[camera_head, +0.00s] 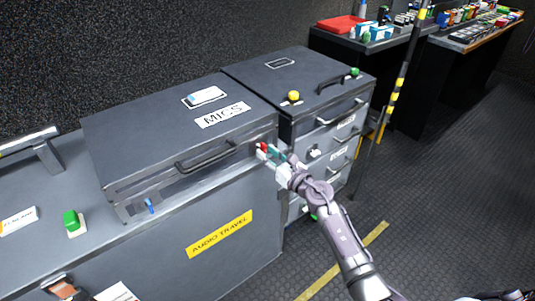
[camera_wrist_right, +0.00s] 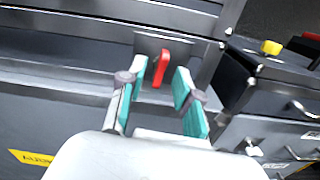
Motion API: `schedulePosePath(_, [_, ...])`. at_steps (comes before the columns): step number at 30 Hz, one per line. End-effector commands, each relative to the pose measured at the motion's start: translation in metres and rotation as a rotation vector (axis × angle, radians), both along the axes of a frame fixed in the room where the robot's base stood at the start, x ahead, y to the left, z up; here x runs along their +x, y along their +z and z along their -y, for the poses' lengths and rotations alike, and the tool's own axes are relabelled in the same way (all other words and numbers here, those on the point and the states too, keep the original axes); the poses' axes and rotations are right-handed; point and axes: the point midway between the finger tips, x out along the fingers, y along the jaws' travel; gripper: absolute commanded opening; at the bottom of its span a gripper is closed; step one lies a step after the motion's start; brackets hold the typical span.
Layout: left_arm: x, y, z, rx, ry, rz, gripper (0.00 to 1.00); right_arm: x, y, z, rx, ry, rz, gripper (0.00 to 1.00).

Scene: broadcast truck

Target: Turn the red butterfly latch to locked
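The red butterfly latch (camera_head: 263,148) is on the front of the closed MICS case (camera_head: 135,130), near its right end. In the right wrist view the red latch (camera_wrist_right: 160,68) sits on a grey plate, its handle nearly upright in the picture with a slight tilt. My right gripper (camera_head: 271,157) is just in front of it. In the wrist view the right gripper (camera_wrist_right: 162,88) has its teal-padded fingers spread, with the latch beyond and between the tips, nearer the left finger. I cannot tell whether that finger touches it. My left gripper is not in view.
A blue latch (camera_head: 150,205) is at the case's left front. A drawer cabinet (camera_head: 300,85) with a yellow knob (camera_head: 293,96) stands close on the right. A green button (camera_head: 71,220) is on the counter at left. The floor (camera_head: 440,190) at right is clear.

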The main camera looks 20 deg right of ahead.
Motion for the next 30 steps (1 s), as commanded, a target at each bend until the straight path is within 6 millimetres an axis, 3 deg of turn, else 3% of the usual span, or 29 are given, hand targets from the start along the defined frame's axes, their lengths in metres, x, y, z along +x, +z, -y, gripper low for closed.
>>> schedulePosePath(11, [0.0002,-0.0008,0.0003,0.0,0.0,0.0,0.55,0.0069,0.0003,-0.0026,0.0,0.0,0.0,0.33])
schedulePosePath(18, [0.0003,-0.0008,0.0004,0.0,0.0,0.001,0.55,0.0068,0.0003,-0.0024,0.0,0.0,0.0,0.0])
schedulePosePath(30, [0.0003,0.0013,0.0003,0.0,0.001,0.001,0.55,0.0067,0.001,-0.0024,0.025,0.0,-0.009,0.0])
